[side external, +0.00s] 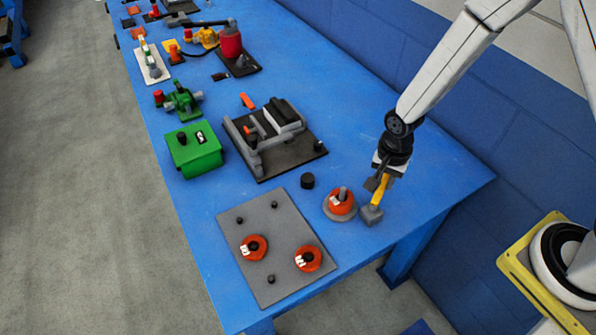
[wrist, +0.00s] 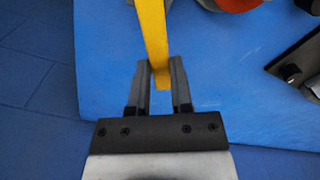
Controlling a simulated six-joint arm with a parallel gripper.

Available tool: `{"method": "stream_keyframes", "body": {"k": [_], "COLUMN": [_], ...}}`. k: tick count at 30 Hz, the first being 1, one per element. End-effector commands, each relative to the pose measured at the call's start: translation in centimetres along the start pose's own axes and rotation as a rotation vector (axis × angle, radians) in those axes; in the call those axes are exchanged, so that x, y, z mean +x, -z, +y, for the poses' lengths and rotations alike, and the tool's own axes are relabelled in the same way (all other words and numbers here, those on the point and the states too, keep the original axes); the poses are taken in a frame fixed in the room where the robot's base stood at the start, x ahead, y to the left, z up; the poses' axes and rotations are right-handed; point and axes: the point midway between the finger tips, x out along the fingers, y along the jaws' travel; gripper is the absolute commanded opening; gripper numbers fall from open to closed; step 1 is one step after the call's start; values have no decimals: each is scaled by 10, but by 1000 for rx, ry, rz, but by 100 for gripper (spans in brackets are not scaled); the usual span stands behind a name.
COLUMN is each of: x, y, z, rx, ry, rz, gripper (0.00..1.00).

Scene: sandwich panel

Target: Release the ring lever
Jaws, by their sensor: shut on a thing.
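My gripper (side external: 380,178) is shut on the yellow handle (side external: 379,193) of a tool with a grey block head (side external: 371,215). The tool hangs slightly tilted, its head low near the table's right edge; I cannot tell whether it touches the table. In the wrist view the yellow handle (wrist: 154,40) sits between the two fingers (wrist: 160,75). An orange ring (side external: 342,204) with a grey upright lever (side external: 343,192) stands on a round grey base just left of the tool, apart from my gripper. Part of this orange ring (wrist: 237,4) shows at the wrist view's top edge.
A grey panel (side external: 257,211) with two orange rings and several black knobs lies at the front left. A black cylinder (side external: 307,181) stands behind the ring lever. A clamp fixture (side external: 272,135) and green box (side external: 194,149) stand farther back. Blue table (side external: 440,180) is bare to the right.

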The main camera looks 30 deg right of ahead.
Motion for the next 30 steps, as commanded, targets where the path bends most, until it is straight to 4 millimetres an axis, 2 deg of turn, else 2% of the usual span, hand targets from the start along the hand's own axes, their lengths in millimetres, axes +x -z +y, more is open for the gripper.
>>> {"method": "stream_keyframes", "body": {"k": [9,25,26,27,29,30], "x": [0,0,0,0,0,0], "y": [-2,-2,-2,-2,-2,-2], "z": [8,10,10,10,10,10], "rx": [157,191,191,191,190,190], "ry": [-3,-4,-4,-4,-3,-3], "rz": [-1,-2,-2,-2,-2,-1], "gripper": [0,0,33,45,62,62]}}
